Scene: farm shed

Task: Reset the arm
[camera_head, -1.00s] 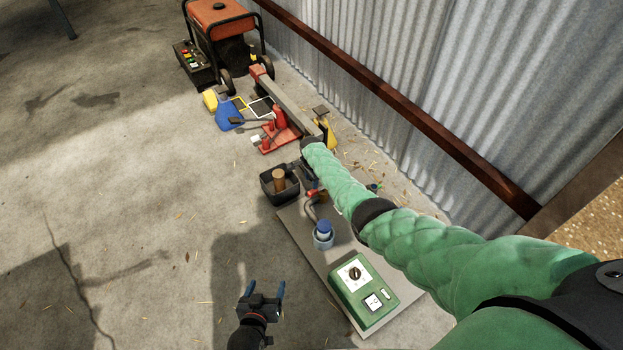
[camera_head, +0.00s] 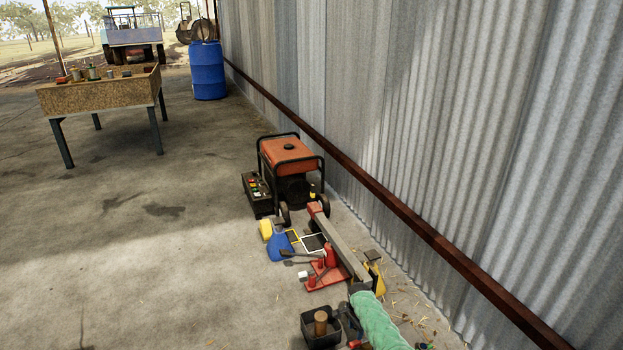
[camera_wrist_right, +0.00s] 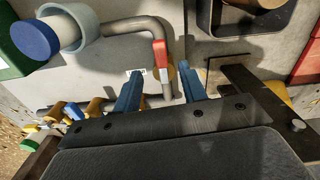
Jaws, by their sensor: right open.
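My right arm, in a green sleeve, comes in at the bottom of the head view. My right gripper (camera_head: 350,322) is a small dark shape there, beside a black bin. In the right wrist view my right gripper (camera_wrist_right: 162,73) is open, its two blue fingers apart with nothing held. A bent metal pipe with a red handle (camera_wrist_right: 160,53) lies just beyond and partly between the fingertips; I cannot tell whether they touch. My left gripper is out of view.
The black bin (camera_head: 320,338) holds a brown cylinder. Beyond it are a red stand (camera_head: 326,275), a blue item (camera_head: 280,246) and an orange generator (camera_head: 290,160). A corrugated wall (camera_head: 430,130) runs along the right. Floor at left is clear up to a table (camera_head: 105,97).

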